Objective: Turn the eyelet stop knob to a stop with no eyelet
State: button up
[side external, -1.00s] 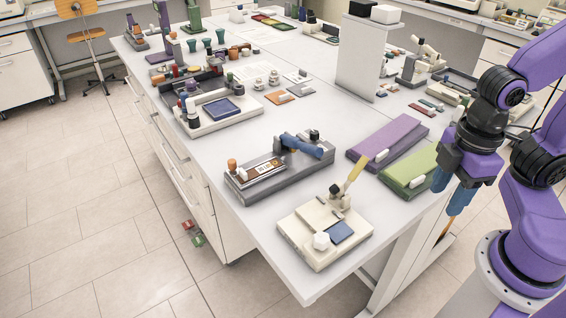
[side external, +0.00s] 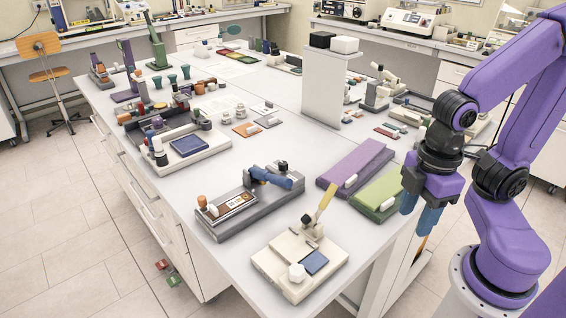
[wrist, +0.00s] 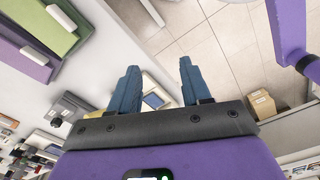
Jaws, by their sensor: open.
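A cream device (side external: 265,262) stands at the bench's near corner with a white faceted knob (side external: 297,272), a blue pad (side external: 315,262) and a raised yellow lever (side external: 326,197). Behind it is a grey device (side external: 225,229) with a blue lever (side external: 272,178), an orange-topped knob (side external: 202,201) and a small label plate. I cannot tell for certain which knob is the eyelet stop knob, and no eyelets are readable. My gripper (side external: 419,210) is open and empty, right of the cream device and apart from it. In the wrist view my gripper (wrist: 158,66) has its blue fingers spread, partly hiding the cream device (wrist: 151,86).
A purple block (side external: 355,165) and a green block (side external: 380,195) lie between the devices and my arm. A white pillar (side external: 333,85) stands behind them. Another cream device (side external: 215,150) is at the bench's left side. Bare bench top surrounds the near devices.

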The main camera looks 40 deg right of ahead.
jog(key=shift+o, duration=0.5)
jog(key=w+a+r+n, duration=0.2)
jog(key=w+a, duration=0.1)
jog(key=w, duration=0.2)
jog(key=w+a+r+n, duration=0.1)
jog(key=w+a+r, duration=0.1)
jog(key=w, duration=0.4)
notch_tip(320, 180, up, 6)
jog(key=n, duration=0.9)
send_over(283, 163)
notch_tip(283, 163, down, 18)
jog(key=shift+r, duration=0.25)
grip_shut()
